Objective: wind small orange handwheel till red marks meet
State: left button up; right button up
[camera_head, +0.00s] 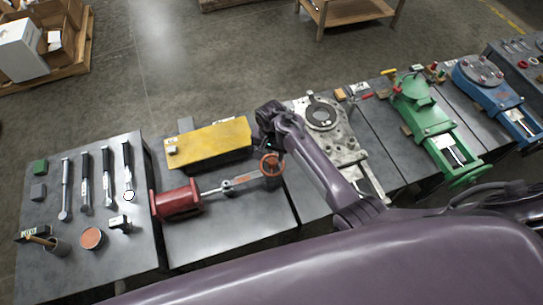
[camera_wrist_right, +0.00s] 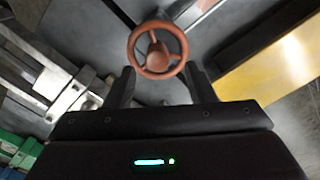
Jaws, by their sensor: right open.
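The small orange handwheel (camera_head: 271,165) stands at the right end of a rod that runs from a red cylinder (camera_head: 177,201) on the workbench. In the right wrist view the handwheel (camera_wrist_right: 157,49) shows its rim, spokes and hub, just beyond the fingertips. My right gripper (camera_wrist_right: 156,76) is open, with one finger on each side of the lower part of the wheel's view. In the head view my right gripper (camera_head: 268,143) is close beside the wheel, partly hidden by its own wrist. I cannot make out the red marks. My left gripper is not in view.
A yellow block (camera_head: 210,143) lies behind the rod, close to the wheel. A grey machine plate (camera_head: 325,130) stands to the right, and a green vise (camera_head: 430,120) beyond it. Several tools (camera_head: 85,180) lie on the left bench.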

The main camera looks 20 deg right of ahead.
aim_at(272, 161)
notch_tip(272, 161, down, 3)
jog(key=shift+d+r, duration=0.1)
jog(key=shift+d, duration=0.05)
jog(key=shift+d+f, duration=0.1)
jog(key=shift+f, duration=0.7)
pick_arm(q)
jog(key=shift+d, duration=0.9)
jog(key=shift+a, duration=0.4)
pick_arm(e)
jog(key=c, duration=1)
